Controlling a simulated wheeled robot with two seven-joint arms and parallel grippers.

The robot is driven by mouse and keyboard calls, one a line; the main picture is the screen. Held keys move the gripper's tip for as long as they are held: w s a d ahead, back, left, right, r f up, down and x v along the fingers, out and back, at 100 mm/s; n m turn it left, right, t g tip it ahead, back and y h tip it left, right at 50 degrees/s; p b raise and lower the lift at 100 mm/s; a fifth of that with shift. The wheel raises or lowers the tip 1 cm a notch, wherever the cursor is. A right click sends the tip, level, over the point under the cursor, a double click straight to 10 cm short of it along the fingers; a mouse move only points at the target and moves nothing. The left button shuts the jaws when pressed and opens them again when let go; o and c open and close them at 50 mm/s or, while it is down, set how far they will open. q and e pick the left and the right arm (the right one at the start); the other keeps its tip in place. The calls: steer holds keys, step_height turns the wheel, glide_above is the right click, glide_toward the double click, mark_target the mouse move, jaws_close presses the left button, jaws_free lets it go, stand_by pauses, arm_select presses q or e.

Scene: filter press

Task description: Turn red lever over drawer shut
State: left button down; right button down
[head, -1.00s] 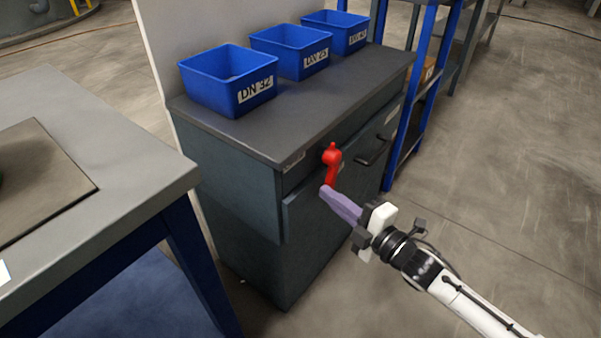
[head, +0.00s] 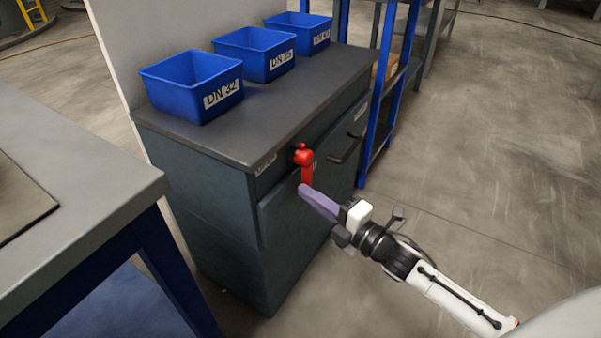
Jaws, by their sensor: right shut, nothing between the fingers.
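The red lever (head: 306,169) is on the upper front of the dark grey cabinet, just below the worktop edge. Its arm hangs down, close to vertical, in front of the drawer front (head: 300,218). The drawer front's left edge appears to stand slightly out from the cabinet body. My right gripper (head: 304,190) is shut, with its purple fingers together and nothing held. Its fingertips are at the lever's lower end and appear to touch it; the exact contact is hidden. My left gripper is not in view.
A black handle (head: 346,150) sticks out right of the lever. Blue bins (head: 192,88) stand on the worktop (head: 255,125). A blue-framed rack (head: 388,85) stands close behind on the right, and a grey table (head: 75,200) on the left. The floor at right is clear.

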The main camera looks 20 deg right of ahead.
steer(key=shift+s+a, duration=0.25)
steer(key=shift+a, duration=0.2)
steer(key=s+a, duration=0.1)
steer(key=a+p, duration=0.1)
steer(key=shift+s+a+r+p, duration=0.2)
steer(key=shift+s+a+p, duration=0.1)
steer(key=shift+s+a, duration=0.05)
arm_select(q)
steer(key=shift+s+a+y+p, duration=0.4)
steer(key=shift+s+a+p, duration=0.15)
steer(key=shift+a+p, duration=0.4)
arm_select(e)
steer(key=v, duration=1)
steer(key=shift+f, duration=0.15)
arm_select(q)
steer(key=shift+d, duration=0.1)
arm_select(e)
steer(key=shift+d, duration=0.15)
